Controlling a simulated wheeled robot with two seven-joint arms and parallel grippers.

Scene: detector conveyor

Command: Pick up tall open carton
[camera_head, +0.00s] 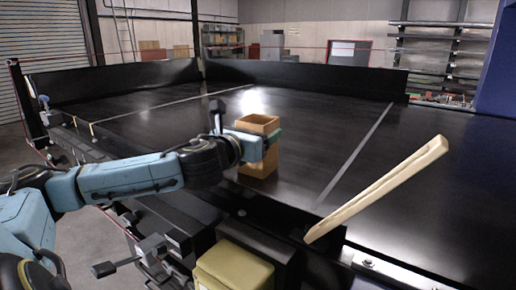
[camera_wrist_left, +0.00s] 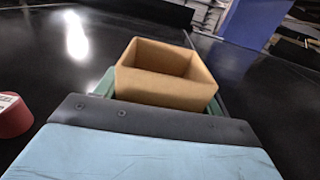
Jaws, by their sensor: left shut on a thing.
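The tall open carton (camera_head: 257,150) is brown, open at the top, and stands upright near the front of the black conveyor. My left gripper (camera_head: 262,140) reaches it from the left and is shut on its upper part. In the left wrist view the carton (camera_wrist_left: 167,80) shows its open, empty-looking top just beyond my left gripper (camera_wrist_left: 160,95). My gripper and arm hide part of the carton's side. I cannot tell whether its base touches the belt. My right gripper is not in view.
The wide black conveyor (camera_head: 300,115) is mostly clear around the carton. A long pale wooden piece (camera_head: 380,190) sticks up at the right front. A yellow-topped box (camera_head: 233,268) stands at the front edge. A red roll-like thing (camera_wrist_left: 14,115) shows at left in the wrist view.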

